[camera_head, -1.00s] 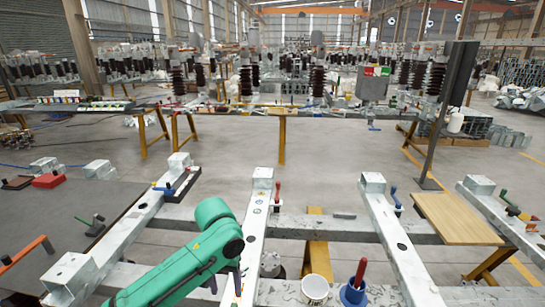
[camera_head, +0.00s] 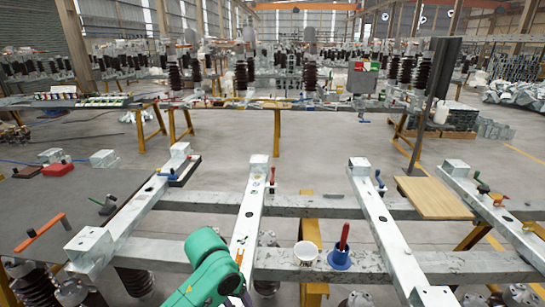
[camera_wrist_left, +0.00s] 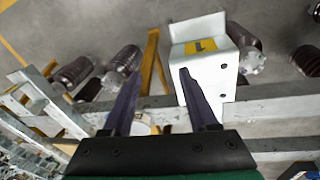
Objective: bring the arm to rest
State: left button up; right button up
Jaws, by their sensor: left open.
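My green left arm (camera_head: 208,262) comes in at the bottom of the head view, in front of a pale steel beam. Only a small dark part of its hand shows at the lower edge there. In the left wrist view my left gripper (camera_wrist_left: 160,100) is open, its two dark fingers apart with nothing held between them. My right gripper is not in either view.
Steel beams (camera_head: 250,215) form a frame around the arm. A white cup (camera_head: 306,253), a blue pot (camera_head: 340,259) with a red-handled tool, and a wooden board (camera_head: 432,198) rest on it. A red box (camera_head: 58,170) lies on the dark table at left. Open floor lies beyond.

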pick_arm(q)
jog(key=s+a+f+t+y, duration=0.1)
jog(key=s+a+f, duration=0.2)
jog(key=s+a, duration=0.4)
jog(key=s+a+f+t+y, duration=0.1)
jog(key=s+a+f+t, duration=0.1)
jog(key=s+a+f, duration=0.4)
notch_tip(320, 180, down, 18)
jog(key=s+a+g, duration=0.1)
jog(key=s+a, duration=0.1)
jog(key=s, duration=0.1)
jog(key=s+a+f+g, duration=0.1)
jog(key=s+a+f, duration=0.1)
jog(key=s+f, duration=1.4)
jog(key=shift+s+a+g, duration=0.3)
jog(key=shift+s+g, duration=0.1)
jog(key=shift+s, duration=0.2)
